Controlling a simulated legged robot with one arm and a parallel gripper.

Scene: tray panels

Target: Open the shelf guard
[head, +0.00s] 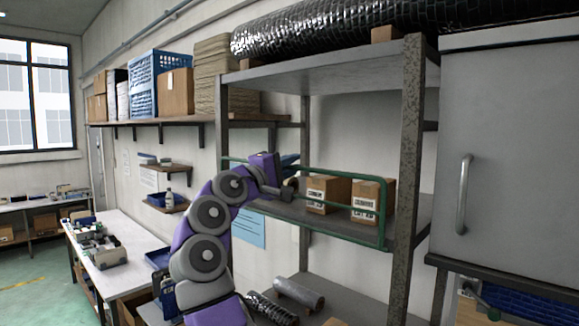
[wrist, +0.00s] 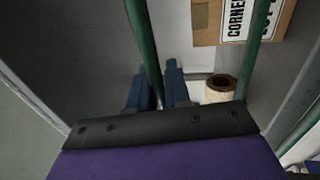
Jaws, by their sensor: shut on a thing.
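The shelf guard (head: 383,212) is a green tubular frame standing across the front of the middle shelf in the head view. In the wrist view its green bar (wrist: 145,45) runs down between the two blue fingers of my gripper (wrist: 160,88). The fingers are shut on that bar. In the head view my gripper (head: 288,188) is at the left part of the guard, and my purple arm hides some of the frame there.
Two cardboard boxes (head: 328,193) (head: 366,200) stand on the shelf behind the guard. A pale roll (wrist: 217,92) lies close right of the fingers in the wrist view. A speckled post (head: 406,180) and a grey cabinet (head: 510,150) stand at the right.

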